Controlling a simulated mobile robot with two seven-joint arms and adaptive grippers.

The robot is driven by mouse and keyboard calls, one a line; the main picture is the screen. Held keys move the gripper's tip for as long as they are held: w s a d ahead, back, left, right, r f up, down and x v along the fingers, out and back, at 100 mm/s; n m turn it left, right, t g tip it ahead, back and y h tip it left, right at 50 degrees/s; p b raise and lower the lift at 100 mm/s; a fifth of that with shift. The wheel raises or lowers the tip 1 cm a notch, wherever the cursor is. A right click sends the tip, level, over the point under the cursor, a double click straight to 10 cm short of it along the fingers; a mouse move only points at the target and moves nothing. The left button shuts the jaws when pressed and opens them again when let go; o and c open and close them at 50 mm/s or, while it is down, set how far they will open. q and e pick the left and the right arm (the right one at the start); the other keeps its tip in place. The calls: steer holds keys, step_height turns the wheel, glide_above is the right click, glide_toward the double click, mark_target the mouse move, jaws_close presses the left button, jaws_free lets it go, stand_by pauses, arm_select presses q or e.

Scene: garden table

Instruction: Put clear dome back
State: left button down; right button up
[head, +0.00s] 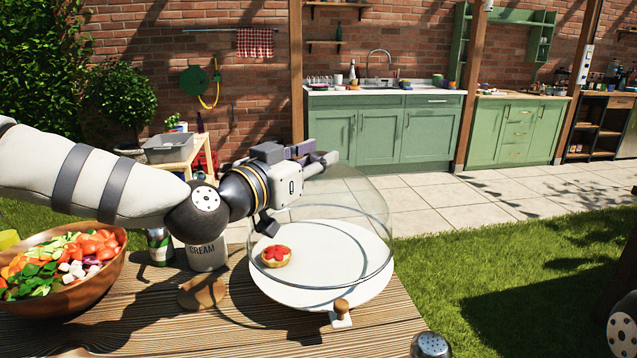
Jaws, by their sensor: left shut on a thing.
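The clear dome (375,215) is a see-through glass cover over the round white plate (372,292) on the wooden table. A small tart with a red top (276,256) sits on the plate's left part, seen through or beside the glass. My left gripper (322,162) reaches in from the left at the dome's upper part and is shut on it. The exact grip point is hidden by the fingers. The dome's lower rim shows near the plate's surface; I cannot tell whether it touches. My right gripper is not in view.
A wooden bowl of chopped vegetables (60,296) stands at left. A cream jar (206,256) and a small tin (160,246) stand behind a round wooden piece (202,293). A wooden knob on a white base (341,312) is at the plate's front. A metal-topped shaker (431,346) is at front right.

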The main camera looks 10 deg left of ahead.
mark_target(317, 175)
arm_select(q)
steer(key=shift+w+f, duration=0.65)
steer(key=shift+f, duration=0.15)
step_height(317, 175, down, 3)
steer(key=shift+w+f+b, duration=0.1)
steer(key=shift+b, duration=0.4)
steer(key=shift+r, duration=0.25)
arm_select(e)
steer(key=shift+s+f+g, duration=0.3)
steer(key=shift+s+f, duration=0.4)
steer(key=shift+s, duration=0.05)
arm_select(q)
steer(key=shift+f, duration=0.2)
steer(key=c, duration=1.2)
jaws_free()
steer(key=shift+f, duration=0.1)
steer(key=shift+c, duration=0.2)
